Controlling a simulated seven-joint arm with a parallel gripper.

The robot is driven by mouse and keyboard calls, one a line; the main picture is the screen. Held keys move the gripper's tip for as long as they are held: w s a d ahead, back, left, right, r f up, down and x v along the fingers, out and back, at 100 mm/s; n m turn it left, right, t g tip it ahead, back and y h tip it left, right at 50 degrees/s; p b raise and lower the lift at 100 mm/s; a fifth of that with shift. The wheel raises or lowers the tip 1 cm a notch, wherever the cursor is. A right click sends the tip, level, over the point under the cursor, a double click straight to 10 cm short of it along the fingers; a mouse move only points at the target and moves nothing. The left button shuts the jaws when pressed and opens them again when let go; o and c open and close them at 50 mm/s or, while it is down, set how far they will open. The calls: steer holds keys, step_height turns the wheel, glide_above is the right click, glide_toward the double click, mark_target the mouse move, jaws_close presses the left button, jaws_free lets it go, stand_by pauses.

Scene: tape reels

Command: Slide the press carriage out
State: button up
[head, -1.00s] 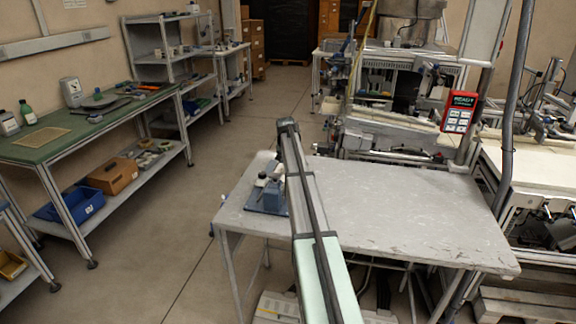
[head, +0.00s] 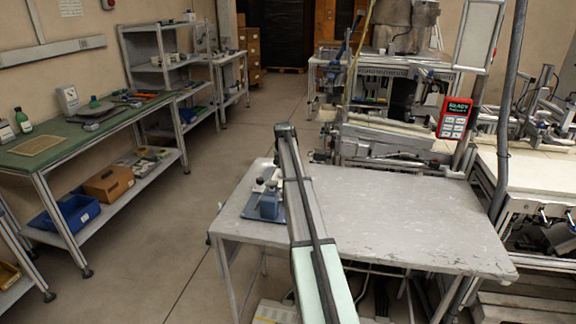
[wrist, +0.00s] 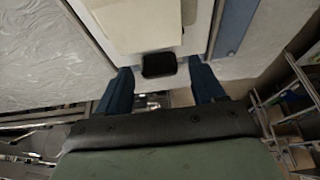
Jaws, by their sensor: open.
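The press stands on the left end of the grey table (head: 400,215) in the head view, a small white and blue device (head: 268,200) on a blue base plate. My arm partly covers it. In the wrist view, a pale carriage block (wrist: 140,22) with a black handle (wrist: 158,64) lies just ahead of my gripper (wrist: 160,78). Its two blue fingers are open, one on each side of the handle, with gaps between. A blue strip (wrist: 235,25) of the base shows to the right. My gripper's fingers cannot be made out in the head view.
The table's right part is bare. A red READY panel (head: 454,118) and a grey pole (head: 505,150) stand at its back right. A green-topped bench (head: 75,140) with bottles stands left, across open floor.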

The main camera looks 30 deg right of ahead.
steer(key=v, duration=1.3)
steer(key=shift+r, duration=0.2)
steer(key=w+a+f+n+t, duration=0.15)
steer(key=a+f, duration=0.45)
steer(key=a, duration=0.7)
steer(key=w+a+f+n+t, duration=0.1)
steer(key=w+a+f+n, duration=0.3)
steer(key=a, duration=0.9)
steer(key=w+a+f+t, duration=0.1)
steer(key=w+a+f, duration=0.1)
steer(key=a+f, duration=0.8)
steer(key=s+a+f+n, duration=0.1)
steer(key=s+a+f, duration=0.3)
steer(key=a, duration=0.4)
steer(key=s+d+f+n+g+y, duration=0.1)
steer(key=s+f+g, duration=0.2)
steer(key=s+f, duration=1.2)
steer(key=s+d+f+n+g, duration=0.15)
steer(key=s+f+g, duration=0.25)
steer(key=s+f, duration=1.15)
steer(key=s+f+g+y, duration=0.1)
steer(key=s+f+g, duration=0.1)
steer(key=s, duration=1.7)
steer(key=s+f+g+y, duration=0.1)
steer(key=s+g, duration=0.3)
steer(key=s, duration=1.5)
steer(key=shift+s+f, duration=0.25)
steer(key=shift+f, duration=0.2)
